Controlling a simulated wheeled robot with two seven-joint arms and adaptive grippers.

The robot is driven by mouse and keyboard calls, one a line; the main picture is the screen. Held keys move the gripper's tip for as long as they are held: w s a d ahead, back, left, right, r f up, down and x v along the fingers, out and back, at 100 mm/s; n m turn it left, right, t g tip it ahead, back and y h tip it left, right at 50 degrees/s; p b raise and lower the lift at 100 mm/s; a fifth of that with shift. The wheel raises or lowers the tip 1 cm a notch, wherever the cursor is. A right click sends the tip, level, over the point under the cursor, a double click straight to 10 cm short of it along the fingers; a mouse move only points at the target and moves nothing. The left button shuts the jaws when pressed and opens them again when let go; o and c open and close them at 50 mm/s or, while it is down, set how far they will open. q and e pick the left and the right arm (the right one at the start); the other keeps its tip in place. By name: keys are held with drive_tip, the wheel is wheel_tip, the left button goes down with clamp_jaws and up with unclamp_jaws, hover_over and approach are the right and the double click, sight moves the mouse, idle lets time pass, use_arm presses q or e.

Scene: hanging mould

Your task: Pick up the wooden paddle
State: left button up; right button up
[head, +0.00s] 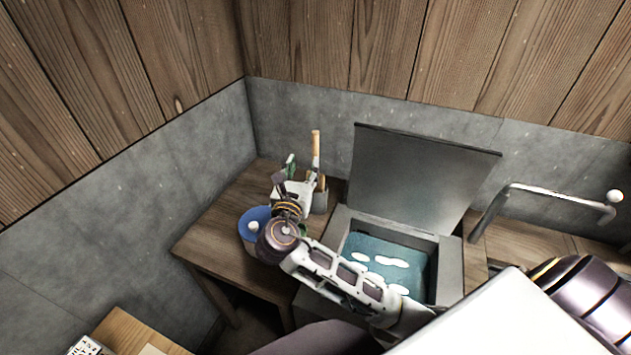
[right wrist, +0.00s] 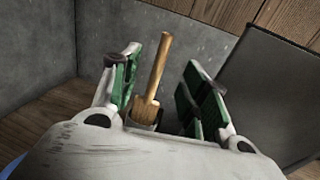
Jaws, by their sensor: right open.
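The wooden paddle (head: 316,150) stands nearly upright in a small grey holder (head: 320,203) at the back of the wooden table. In the right wrist view the paddle (right wrist: 157,75) shows between the two green-padded fingers, its handle up and its wider part low. My right gripper (head: 301,172) is open beside the paddle in the head view, and its fingers (right wrist: 163,88) appear apart from it. The paddle's lower end is hidden in the holder and behind the gripper. My left gripper is not in view.
A blue bowl (head: 247,225) with something white in it stands left of my right wrist. An open grey box (head: 450,270) with a raised lid (head: 420,175) holds blue-green contents with white patches. Grey walls (head: 200,150) close off the corner behind the table (head: 215,245).

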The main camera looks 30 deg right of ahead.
sight(315, 143)
drive_tip(key=x, duration=0.8)
drive_tip(key=shift+s+p, duration=0.1)
drive_tip(key=shift+p, duration=0.25)
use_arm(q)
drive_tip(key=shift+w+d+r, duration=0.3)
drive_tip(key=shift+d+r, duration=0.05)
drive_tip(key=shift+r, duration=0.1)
use_arm(e)
drive_tip(key=shift+w+d, duration=0.3)
drive_tip(key=shift+w, duration=0.05)
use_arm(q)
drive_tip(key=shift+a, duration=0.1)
use_arm(e)
drive_tip(key=shift+d, duration=0.1)
drive_tip(key=shift+w+d, duration=0.45)
drive_tip(key=shift+p+x, duration=0.45)
drive_tip(key=shift+x, duration=1.5)
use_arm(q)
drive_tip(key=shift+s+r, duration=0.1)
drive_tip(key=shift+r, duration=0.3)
use_arm(e)
drive_tip(key=shift+s+d+f, duration=0.1)
drive_tip(key=shift+s+d, duration=0.05)
drive_tip(key=shift+c, duration=0.2)
clamp_jaws()
